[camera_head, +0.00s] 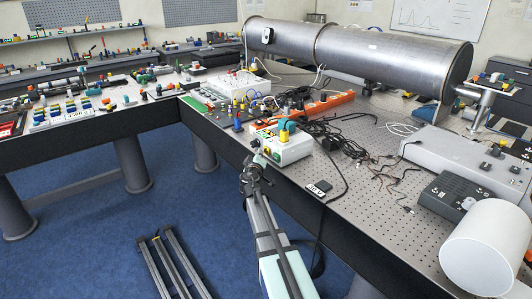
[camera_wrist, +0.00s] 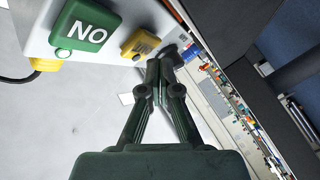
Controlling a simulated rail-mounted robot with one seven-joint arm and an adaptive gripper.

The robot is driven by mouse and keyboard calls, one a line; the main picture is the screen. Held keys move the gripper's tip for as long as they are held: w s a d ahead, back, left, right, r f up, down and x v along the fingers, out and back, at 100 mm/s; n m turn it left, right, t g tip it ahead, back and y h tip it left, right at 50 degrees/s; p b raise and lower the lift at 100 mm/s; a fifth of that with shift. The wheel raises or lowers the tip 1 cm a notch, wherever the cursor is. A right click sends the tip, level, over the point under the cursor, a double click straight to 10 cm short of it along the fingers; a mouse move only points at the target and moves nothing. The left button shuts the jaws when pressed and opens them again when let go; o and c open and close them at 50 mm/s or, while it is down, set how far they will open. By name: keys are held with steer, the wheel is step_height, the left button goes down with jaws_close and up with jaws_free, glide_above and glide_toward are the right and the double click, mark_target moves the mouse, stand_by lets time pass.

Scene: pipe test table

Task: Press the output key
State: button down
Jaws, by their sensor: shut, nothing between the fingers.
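A small white instrument box (camera_head: 288,152) sits at the near edge of the pipe table. In the wrist view its front panel carries a large green key (camera_wrist: 86,26), whose white letters read "NO" in this picture, a yellow key (camera_wrist: 140,43) with a dark marking too small to read, and a dark round knob (camera_wrist: 171,57). I cannot tell which one is the output key. My gripper (camera_head: 254,163) is at the left front of the box; in the wrist view its fingers (camera_wrist: 160,62) are shut and empty, near the yellow key and the knob. Contact cannot be told.
A large metal pipe (camera_head: 390,58) spans the back.

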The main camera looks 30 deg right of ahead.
steer(key=shift+w+d+b, duration=0.1)
steer(key=shift+d+b, duration=0.3)
steer(key=shift+d+b, duration=0.3)
steer(key=shift+d, duration=0.15)
stand_by(0.7)
steer(key=shift+a, duration=0.15)
stand_by(0.3)
steer(key=shift+a+b, duration=0.55)
steer(key=shift+a, duration=0.15)
steer(key=shift+a, duration=0.15)
steer(key=shift+s+a+b, duration=0.25)
steer(key=shift+a+b, duration=0.35)
steer(key=shift+a, duration=0.6)
steer(key=shift+s+a+b, duration=0.25)
steer(key=shift+a+b, duration=0.35)
steer(key=shift+a, duration=0.55)
